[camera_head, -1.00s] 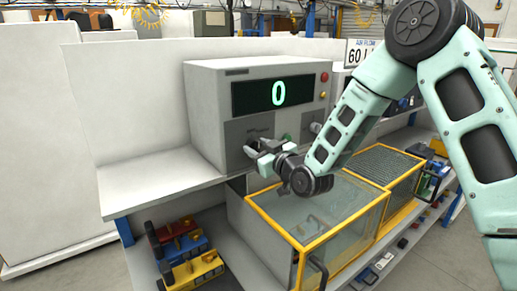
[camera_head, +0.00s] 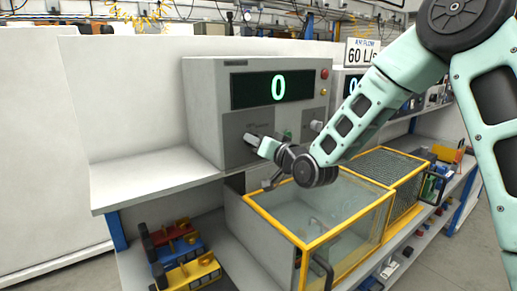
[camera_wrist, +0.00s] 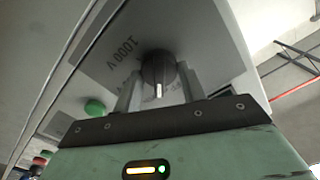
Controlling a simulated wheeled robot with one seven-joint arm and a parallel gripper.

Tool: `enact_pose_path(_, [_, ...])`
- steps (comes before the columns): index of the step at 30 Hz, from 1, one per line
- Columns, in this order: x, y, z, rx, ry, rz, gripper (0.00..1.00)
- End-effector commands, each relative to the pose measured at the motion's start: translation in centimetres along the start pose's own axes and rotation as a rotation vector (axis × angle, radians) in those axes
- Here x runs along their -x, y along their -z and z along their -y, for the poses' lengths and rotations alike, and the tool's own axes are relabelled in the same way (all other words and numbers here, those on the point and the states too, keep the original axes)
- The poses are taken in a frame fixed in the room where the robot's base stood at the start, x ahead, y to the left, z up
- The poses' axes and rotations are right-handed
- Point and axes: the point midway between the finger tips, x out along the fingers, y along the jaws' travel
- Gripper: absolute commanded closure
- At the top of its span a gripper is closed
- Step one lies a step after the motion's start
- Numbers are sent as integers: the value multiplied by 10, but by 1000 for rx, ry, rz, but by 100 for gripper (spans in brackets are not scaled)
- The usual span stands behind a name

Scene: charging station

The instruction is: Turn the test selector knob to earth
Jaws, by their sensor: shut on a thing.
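The tester (camera_head: 205,115) is a grey box with a green 0 on its display (camera_head: 278,90). My gripper (camera_head: 252,139) is at the lower left of its front panel. In the wrist view the dark round test selector knob (camera_wrist: 157,66) sits between the two fingers of my gripper (camera_wrist: 158,90), which are shut on it. A white pointer line on the knob faces the gripper body. A "1000 V" label (camera_wrist: 122,36) is printed beside the knob; another label is partly hidden by a finger. No earth label is readable. In the head view my gripper hides the knob.
A green button (camera_wrist: 95,106) is near the knob. A grey round control (camera_head: 316,126) and red button (camera_head: 324,74) are farther right on the panel. A yellow-framed clear enclosure (camera_head: 310,225) stands below my arm. The white shelf (camera_head: 140,182) at left is clear.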

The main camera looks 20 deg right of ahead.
Motion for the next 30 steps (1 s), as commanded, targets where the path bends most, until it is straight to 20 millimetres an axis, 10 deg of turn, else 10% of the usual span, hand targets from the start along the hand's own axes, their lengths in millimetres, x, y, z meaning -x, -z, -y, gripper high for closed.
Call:
enact_pose_path(25, [0,0,-1,-148,-1,1,82])
enact_pose_path(27, [0,0,-1,-148,-1,1,45])
enact_pose_path(30, [0,0,-1,-148,-1,1,37])
